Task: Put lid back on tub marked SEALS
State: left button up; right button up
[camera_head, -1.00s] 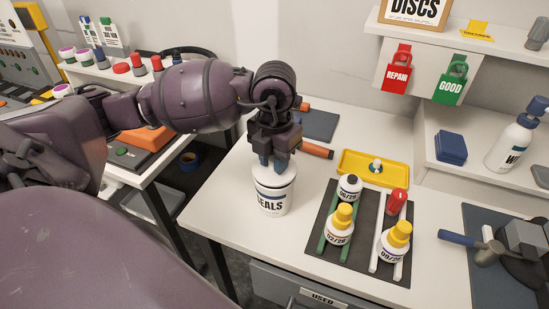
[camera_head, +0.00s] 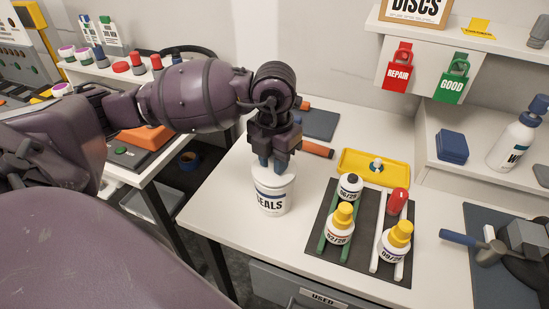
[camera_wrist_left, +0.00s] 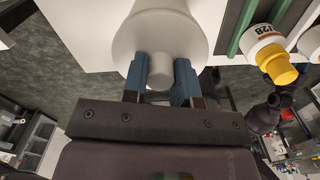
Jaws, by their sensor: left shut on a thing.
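The white tub marked SEALS (camera_head: 272,199) stands upright near the left front edge of the bench. My left gripper (camera_head: 275,164) is directly above it, pointing down. In the left wrist view its blue fingers (camera_wrist_left: 161,80) are shut on the knob of the white lid (camera_wrist_left: 187,28). In the head view the lid (camera_head: 262,176) is at the tub's mouth, partly hidden by the fingers. I cannot tell whether it is fully seated. My right gripper does not show clearly in either view.
A dark mat (camera_head: 327,248) right of the tub holds several bottles on green and white rails. A yellow tray (camera_head: 351,166) and an orange-handled tool (camera_head: 317,149) lie behind. A hammer (camera_head: 470,241) lies at the right. The bench is clear immediately around the tub.

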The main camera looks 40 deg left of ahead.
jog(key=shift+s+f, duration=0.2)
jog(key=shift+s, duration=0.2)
pick_arm(q)
jog(key=shift+f, duration=0.25)
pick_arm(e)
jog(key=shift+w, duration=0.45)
pick_arm(q)
jog(key=o, duration=0.9)
jog(key=shift+o, duration=0.4)
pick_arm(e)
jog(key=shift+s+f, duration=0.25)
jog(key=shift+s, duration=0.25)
pick_arm(q)
jog(key=shift+r, duration=0.15)
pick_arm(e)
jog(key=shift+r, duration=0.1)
